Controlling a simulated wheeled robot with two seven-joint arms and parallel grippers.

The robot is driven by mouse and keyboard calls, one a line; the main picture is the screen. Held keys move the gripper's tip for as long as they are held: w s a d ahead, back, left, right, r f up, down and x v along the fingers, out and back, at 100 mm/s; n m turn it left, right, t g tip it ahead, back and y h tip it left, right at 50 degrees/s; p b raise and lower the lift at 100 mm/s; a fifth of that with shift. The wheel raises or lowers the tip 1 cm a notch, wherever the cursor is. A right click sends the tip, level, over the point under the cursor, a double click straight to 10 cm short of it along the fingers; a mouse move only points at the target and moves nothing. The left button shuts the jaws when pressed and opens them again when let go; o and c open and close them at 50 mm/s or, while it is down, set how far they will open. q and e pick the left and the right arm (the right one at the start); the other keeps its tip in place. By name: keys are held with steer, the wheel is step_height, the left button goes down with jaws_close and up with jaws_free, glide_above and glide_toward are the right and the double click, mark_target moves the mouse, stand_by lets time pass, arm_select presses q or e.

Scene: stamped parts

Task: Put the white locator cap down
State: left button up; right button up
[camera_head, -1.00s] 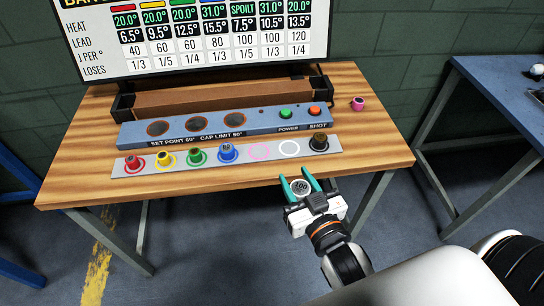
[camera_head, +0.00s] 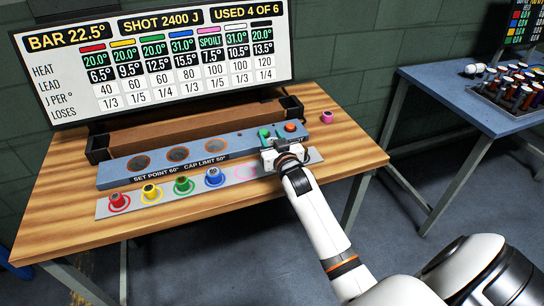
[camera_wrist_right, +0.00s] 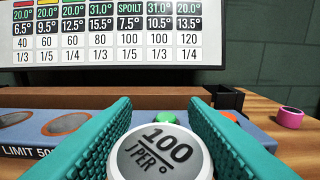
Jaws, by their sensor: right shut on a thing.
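The white locator cap (camera_wrist_right: 160,152) has a grey top reading "100 J PER °". My right gripper (camera_head: 272,139) is shut on it, with teal fingers on both sides of it in the wrist view. In the head view the gripper is over the right part of the grey strip (camera_head: 131,206), near the blue console. I cannot tell whether the cap touches the strip. My left gripper is not in view.
Red (camera_head: 118,202), yellow (camera_head: 151,193), green (camera_head: 184,185) and blue (camera_head: 213,177) caps stand on the strip, left of an empty pink ring (camera_head: 244,171). The console (camera_head: 118,176) lies behind. A pink cap (camera_head: 327,117) sits on the wooden table at right.

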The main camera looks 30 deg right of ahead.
steer(key=shift+f, duration=2.65)
steer(key=o, duration=1)
steer(key=shift+o, duration=0.2)
steer(key=v, duration=1.2)
